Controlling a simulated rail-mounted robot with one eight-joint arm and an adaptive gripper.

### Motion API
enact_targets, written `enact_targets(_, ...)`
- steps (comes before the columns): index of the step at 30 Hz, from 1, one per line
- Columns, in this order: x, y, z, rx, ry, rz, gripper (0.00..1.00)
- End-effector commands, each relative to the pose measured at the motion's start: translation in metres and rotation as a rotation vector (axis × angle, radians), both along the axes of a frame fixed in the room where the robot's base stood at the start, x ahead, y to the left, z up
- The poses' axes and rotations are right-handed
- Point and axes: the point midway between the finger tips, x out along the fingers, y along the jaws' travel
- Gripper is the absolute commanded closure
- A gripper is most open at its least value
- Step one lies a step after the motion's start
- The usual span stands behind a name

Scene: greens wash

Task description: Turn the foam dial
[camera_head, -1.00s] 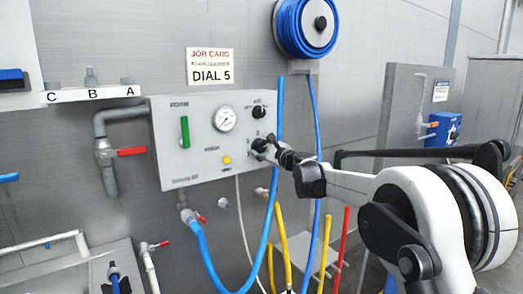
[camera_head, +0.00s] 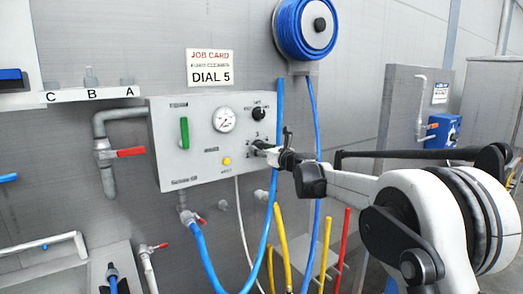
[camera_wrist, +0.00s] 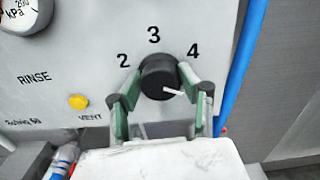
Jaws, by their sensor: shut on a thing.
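The foam dial (camera_wrist: 157,78) is a round black knob with a white pointer line on the grey control panel (camera_head: 170,150). In the wrist view, 2, 3 and 4 show around its top. The white line points right and slightly down, below the 4. Any lower numbers are hidden by my gripper. My gripper (camera_wrist: 160,80) is shut on the dial, with one green-padded finger on its left and one on its right. In the head view, my gripper (camera_head: 266,150) reaches the panel from the right and mostly covers the dial. The job card (camera_head: 210,68) reads DIAL 5.
The panel also carries a gauge (camera_head: 224,119), a green handle (camera_head: 185,132), a smaller black knob (camera_head: 258,113) and a yellow VENT button (camera_wrist: 78,102). A blue hose (camera_head: 278,120) hangs close beside my gripper. A blue hose reel (camera_head: 290,25) is above.

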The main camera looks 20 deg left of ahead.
Motion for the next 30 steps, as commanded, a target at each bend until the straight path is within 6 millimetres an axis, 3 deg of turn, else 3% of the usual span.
enact_targets(18, 0.0002, -0.0003, 0.0001, 0.026, 0.037, 0.000, 0.89)
enact_targets(19, 0.0002, -0.0003, 0.0000, 0.026, 0.037, 0.000, 0.61)
enact_targets(23, 0.0002, -0.0003, 0.0000, 0.025, 0.036, 0.000, 0.44)
enact_targets(30, 0.0001, -0.0004, 0.0000, 0.025, 0.036, 0.000, 0.43)
